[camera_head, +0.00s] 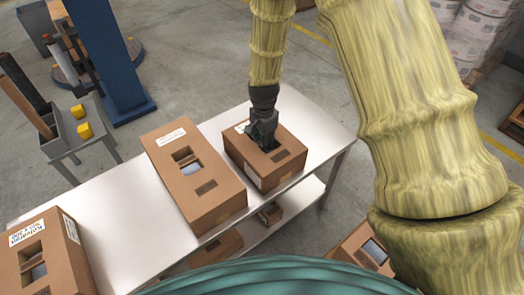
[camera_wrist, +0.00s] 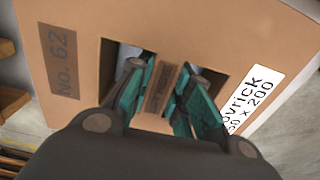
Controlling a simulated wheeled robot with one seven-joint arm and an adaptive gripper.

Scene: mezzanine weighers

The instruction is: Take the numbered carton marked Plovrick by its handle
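The brown Plovrick carton (camera_wrist: 75,25) fills much of the wrist view. Its white label (camera_wrist: 250,100) is partly cut off and reads "ovrick"; a darker patch reads "No. 62" (camera_wrist: 62,62). Its handle is a narrow cardboard strip (camera_wrist: 160,85) between two cut-outs. My gripper (camera_wrist: 160,95) has one finger in each cut-out, with the teal pads close against both sides of the strip, and looks shut on it. In the head view the same carton (camera_head: 235,148) sits on the table under my gripper (camera_head: 266,142).
A larger carton (camera_head: 165,155) stands just left of it on the pale table (camera_head: 110,195), and another carton (camera_head: 70,265) at the near left. More cartons are on the shelf below. A side stand with yellow blocks (camera_head: 85,131) and a blue column (camera_head: 105,60) are behind.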

